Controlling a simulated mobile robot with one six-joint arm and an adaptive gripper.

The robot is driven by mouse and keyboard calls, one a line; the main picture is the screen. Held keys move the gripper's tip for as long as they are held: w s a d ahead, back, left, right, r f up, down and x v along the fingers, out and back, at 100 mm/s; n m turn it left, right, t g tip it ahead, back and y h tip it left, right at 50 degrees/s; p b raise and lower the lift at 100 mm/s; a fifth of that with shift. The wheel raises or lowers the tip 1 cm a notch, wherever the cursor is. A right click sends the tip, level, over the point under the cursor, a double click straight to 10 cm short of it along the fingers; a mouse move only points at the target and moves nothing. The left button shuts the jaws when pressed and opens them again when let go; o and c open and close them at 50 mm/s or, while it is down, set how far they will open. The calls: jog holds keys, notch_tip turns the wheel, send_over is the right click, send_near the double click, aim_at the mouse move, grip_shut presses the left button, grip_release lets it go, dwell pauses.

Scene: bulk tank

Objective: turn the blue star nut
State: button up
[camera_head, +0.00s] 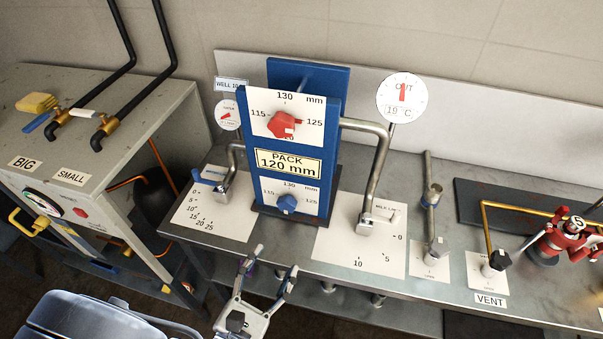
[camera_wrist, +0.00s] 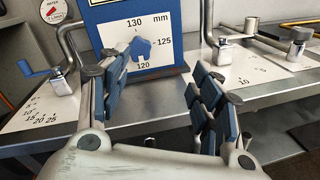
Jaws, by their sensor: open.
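The blue star nut (camera_head: 287,204) sits on the lower white dial plate of the blue upright panel, marked 115, 120, 125 and 130 mm. In the wrist view the blue star nut (camera_wrist: 141,49) shows beyond and between my fingers, partly covered by the left finger's tip. My gripper (camera_head: 268,262) is open and empty, in front of the bench edge and below the panel. In the wrist view my gripper (camera_wrist: 155,80) has its two padded fingers spread wide apart, and neither appears to hold the nut.
A red star nut (camera_head: 282,124) sits on the upper dial. A label between them (camera_head: 288,162) reads "PACK 120 mm". A blue-handled valve (camera_wrist: 60,80) stands left of the panel, and a bent steel pipe (camera_head: 378,170) right. A red valve assembly (camera_head: 565,240) is far right.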

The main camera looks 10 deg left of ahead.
notch_tip(320, 180, down, 2)
jog(key=s+a+n+y, duration=0.1)
jog(key=a+n+y, duration=0.1)
jog(key=b, duration=0.4)
send_near(286, 208)
jog(key=shift+t+y, duration=0.4)
jog(key=w, duration=0.6)
jog(key=w+d, duration=0.1)
jog(key=w, duration=0.2)
jog(key=shift+f, duration=0.25)
jog(key=shift+c, duration=0.3)
jog(key=c, duration=1)
